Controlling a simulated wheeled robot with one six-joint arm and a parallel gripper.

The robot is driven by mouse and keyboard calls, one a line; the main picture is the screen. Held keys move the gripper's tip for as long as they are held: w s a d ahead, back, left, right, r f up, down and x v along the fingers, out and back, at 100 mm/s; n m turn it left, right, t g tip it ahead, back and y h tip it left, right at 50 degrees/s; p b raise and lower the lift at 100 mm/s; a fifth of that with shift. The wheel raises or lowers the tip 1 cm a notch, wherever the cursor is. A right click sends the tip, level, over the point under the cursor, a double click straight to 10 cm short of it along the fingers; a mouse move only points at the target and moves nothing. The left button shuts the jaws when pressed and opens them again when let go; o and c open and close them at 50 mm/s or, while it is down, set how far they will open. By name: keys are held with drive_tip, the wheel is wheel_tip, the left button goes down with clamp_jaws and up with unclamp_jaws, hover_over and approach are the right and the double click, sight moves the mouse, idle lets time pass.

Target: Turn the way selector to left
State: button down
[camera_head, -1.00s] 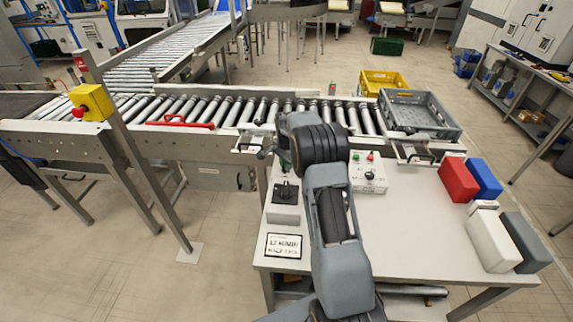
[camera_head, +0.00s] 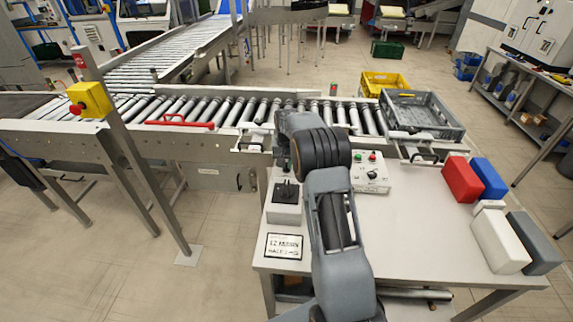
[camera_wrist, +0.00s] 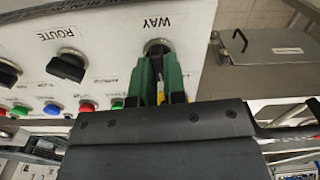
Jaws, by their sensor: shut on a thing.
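The way selector (camera_wrist: 158,45) shows in the wrist view as a round collar on a pale panel, under an upside-down label WAY. My gripper (camera_wrist: 160,66) has its green fingers on either side of the selector's handle and is shut on it. A bit of yellow shows between the fingers. The fingers hide most of the handle, so I cannot tell which way it points. In the head view my arm hides the gripper and the selector.
Beside it on the panel are a black ROUTE selector (camera_wrist: 67,65) and several coloured buttons. A grey box with a handle (camera_wrist: 262,47) is on the other side. In the head view, the table holds a switch box (camera_head: 284,205) and a control box (camera_head: 371,175).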

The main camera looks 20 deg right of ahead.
sight(286, 164)
drive_tip(key=n, duration=0.4)
drive_tip(key=shift+w+a, duration=0.1)
drive_tip(key=shift+n+b, duration=0.35)
drive_tip(key=shift+n, duration=1.35)
drive_tip(key=shift+r+n, duration=0.1)
drive_tip(key=shift+n, duration=0.2)
drive_tip(key=c, duration=1.2)
unclamp_jaws()
wheel_tip(286, 164, up, 14)
drive_tip(key=shift+f+b, duration=0.15)
drive_tip(key=shift+b, duration=0.25)
